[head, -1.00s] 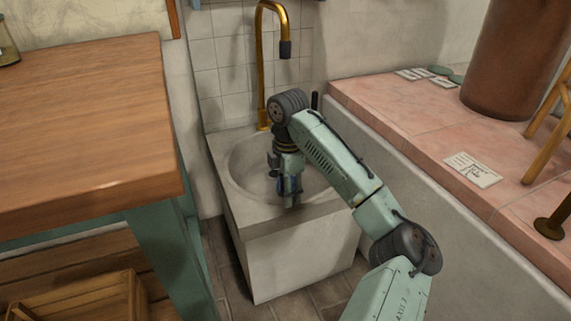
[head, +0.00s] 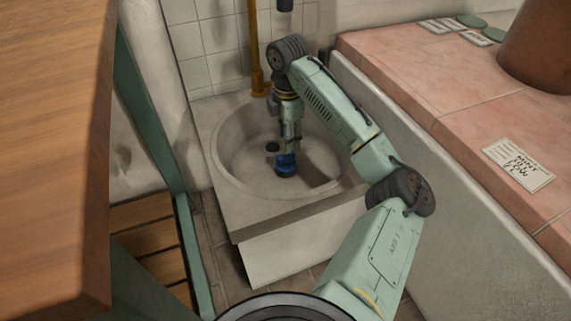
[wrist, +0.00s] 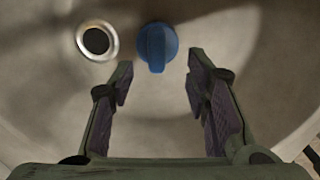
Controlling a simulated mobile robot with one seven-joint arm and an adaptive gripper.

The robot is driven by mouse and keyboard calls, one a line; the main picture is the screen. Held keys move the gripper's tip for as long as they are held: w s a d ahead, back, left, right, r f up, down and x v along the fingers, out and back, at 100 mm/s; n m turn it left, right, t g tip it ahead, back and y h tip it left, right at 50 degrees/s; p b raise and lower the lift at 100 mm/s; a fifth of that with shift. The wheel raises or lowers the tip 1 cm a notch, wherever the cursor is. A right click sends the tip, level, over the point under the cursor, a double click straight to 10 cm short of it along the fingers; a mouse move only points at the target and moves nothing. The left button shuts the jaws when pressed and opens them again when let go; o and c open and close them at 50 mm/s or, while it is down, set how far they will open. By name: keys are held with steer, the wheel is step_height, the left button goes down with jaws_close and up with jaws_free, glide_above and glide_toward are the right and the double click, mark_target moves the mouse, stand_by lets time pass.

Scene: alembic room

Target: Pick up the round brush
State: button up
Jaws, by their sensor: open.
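The round brush shows as a small blue round piece with a short blue handle or grip. It rests in the bowl of the sink, just below my gripper in the head view (head: 285,166). In the wrist view the brush (wrist: 157,44) is at the top middle, just beyond the gap between my fingertips. My gripper (head: 291,143) points down into the sink. In the wrist view my gripper (wrist: 160,72) is open, a finger to each side and nothing between them. Any bristles are hidden from view.
The round stone sink (head: 232,168) has a dark drain (wrist: 95,41) left of the brush. A brass tap (head: 256,50) rises behind it. A wooden table (head: 50,150) stands at left, and a pink tiled ledge (head: 430,95) runs along the right.

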mark_target(286, 162)
steer(key=f, duration=0.3)
steer(key=f+b, duration=0.1)
steer(key=f, duration=0.2)
steer(key=shift+w+a+f+b, duration=0.1)
steer(key=shift+a+f+b, duration=0.1)
steer(key=shift+b, duration=0.1)
steer(key=shift+c, duration=0.5)
jaws_close()
